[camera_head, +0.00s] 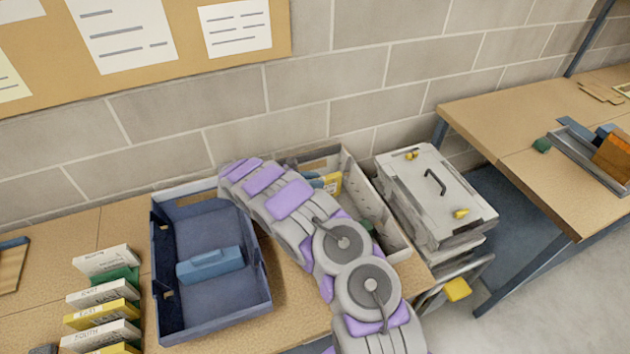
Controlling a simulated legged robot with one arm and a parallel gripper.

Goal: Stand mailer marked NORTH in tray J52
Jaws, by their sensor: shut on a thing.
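My arm (290,205) reaches from the bottom right up across the bench, over part of an open grey-white box (394,208). My gripper cannot be made out; the arm's own links hide whatever is behind them. A yellow item (332,183) with dark print shows inside that box, partly covered by my arm; its print is too small to read. An open dark blue tray (162,262) lies left of my arm, with a lighter blue block-like item (210,265) in it. I see no legible J52 mark and no clearly legible NORTH mark.
A row of white, yellow and green labelled mailers (103,298) stands at the left; one seems to read SOUTH. A grey lidded case (436,195) stands right of the box. Another bench (540,120) is at the right. A block wall (350,70) closes the back.

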